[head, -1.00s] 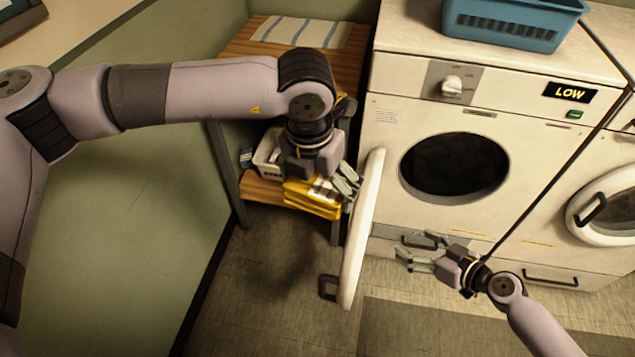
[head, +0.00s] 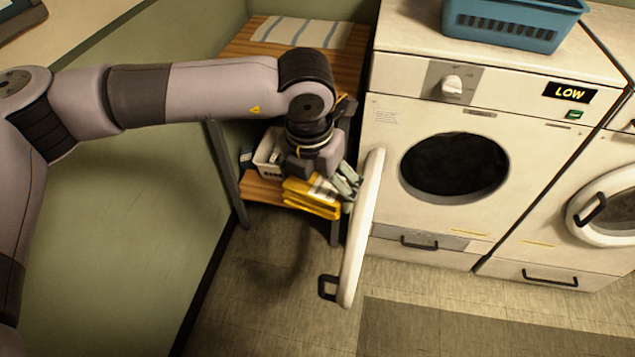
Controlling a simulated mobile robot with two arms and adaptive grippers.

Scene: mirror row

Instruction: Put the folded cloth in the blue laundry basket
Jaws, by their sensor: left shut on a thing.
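A yellow folded cloth (head: 309,198), with layers showing at its front edge, is at the lower shelf. My left gripper (head: 345,183) reaches down over it and is shut on it. The palm hides part of the cloth, and I cannot tell whether it still touches the shelf. The fingertips are close beside the open washer door. My right gripper is out of view.
The open door (head: 361,235) juts out between shelf and washer (head: 400,115). A white bin (head: 267,153) sits behind my left gripper on the lower shelf (head: 262,190). A flat striped cloth (head: 300,31) lies on the upper shelf. Floor in front is clear.

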